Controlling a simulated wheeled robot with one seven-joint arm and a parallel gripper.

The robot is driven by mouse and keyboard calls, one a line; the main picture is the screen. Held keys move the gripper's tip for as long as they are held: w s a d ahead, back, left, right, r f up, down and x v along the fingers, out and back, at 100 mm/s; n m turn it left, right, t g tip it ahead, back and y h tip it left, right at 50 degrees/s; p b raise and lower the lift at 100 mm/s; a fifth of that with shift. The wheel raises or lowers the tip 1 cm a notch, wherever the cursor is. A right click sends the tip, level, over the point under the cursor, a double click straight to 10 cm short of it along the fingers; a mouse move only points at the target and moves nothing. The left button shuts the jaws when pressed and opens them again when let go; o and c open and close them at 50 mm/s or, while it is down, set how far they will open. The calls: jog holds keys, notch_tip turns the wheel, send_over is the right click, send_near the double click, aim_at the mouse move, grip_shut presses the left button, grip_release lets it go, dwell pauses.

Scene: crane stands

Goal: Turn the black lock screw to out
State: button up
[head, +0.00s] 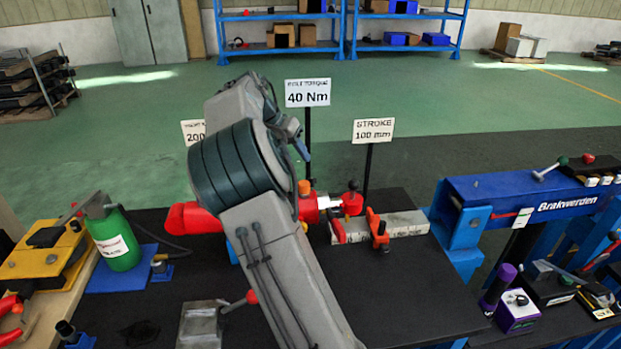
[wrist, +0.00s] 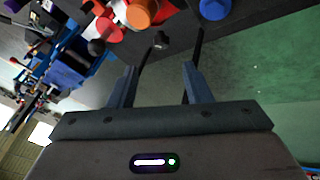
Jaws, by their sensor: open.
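A small black knob (wrist: 161,40), which looks like the lock screw, shows in the wrist view just beyond and between my fingertips. Its turn position cannot be read. In the head view my arm hides that spot. The red cylinder (head: 193,218) lies across the bench behind my arm, with an orange cap (head: 304,187) on top; an orange round part also shows in the wrist view (wrist: 140,13). My gripper (wrist: 160,66) is open, with nothing seen between its fingers.
Sign posts with a 40 Nm sign (head: 307,93) and a stroke sign (head: 373,131) rise behind. A green bottle (head: 116,240) stands left. The bench's front right is clear.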

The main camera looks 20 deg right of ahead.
aim_at(310, 179)
jog(key=x, duration=1)
jog(key=shift+a, duration=0.1)
jog(key=shift+c, duration=0.4)
